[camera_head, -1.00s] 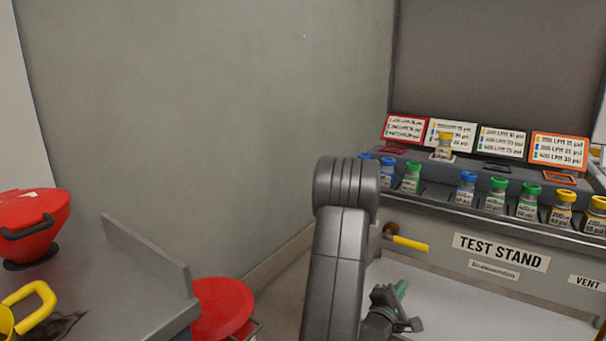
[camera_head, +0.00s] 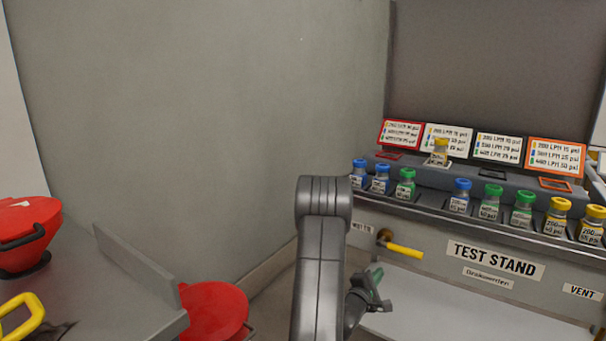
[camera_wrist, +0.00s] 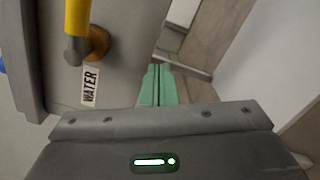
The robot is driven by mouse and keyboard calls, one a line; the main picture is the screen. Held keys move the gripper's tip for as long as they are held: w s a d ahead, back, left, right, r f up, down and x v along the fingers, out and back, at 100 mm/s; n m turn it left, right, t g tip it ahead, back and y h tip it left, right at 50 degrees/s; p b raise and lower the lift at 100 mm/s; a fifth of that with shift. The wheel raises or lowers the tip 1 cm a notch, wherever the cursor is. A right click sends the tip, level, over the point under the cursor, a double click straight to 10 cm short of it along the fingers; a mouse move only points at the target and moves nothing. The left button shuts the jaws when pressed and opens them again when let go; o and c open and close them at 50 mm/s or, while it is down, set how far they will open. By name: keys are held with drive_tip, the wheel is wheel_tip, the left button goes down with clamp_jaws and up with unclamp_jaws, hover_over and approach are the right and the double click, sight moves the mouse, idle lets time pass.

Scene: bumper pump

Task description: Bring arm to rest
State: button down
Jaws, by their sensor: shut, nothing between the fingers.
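My arm (camera_head: 322,250) rises in the lower middle of the head view, in front of the test stand's left end. My gripper (camera_head: 374,282) shows small beside it, low and to the right, with green fingertips. In the wrist view my gripper (camera_wrist: 157,84) has its green fingers together, with nothing between them. The fingers point over open floor beside the stand and touch nothing that I can see. Part of the gripper is hidden behind my arm in the head view.
The test stand (camera_head: 410,228) carries a row of several bottles with blue, green and yellow caps. A grey counter (camera_head: 110,290) and red container (camera_head: 215,310) stand at left.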

drive_tip(key=w+a+m, duration=0.3)
drive_tip(key=a+m, duration=0.2)
drive_tip(key=a, duration=0.2)
drive_tip(key=shift+a+r, duration=0.15)
drive_tip(key=shift+a, duration=0.1)
idle(0.3)
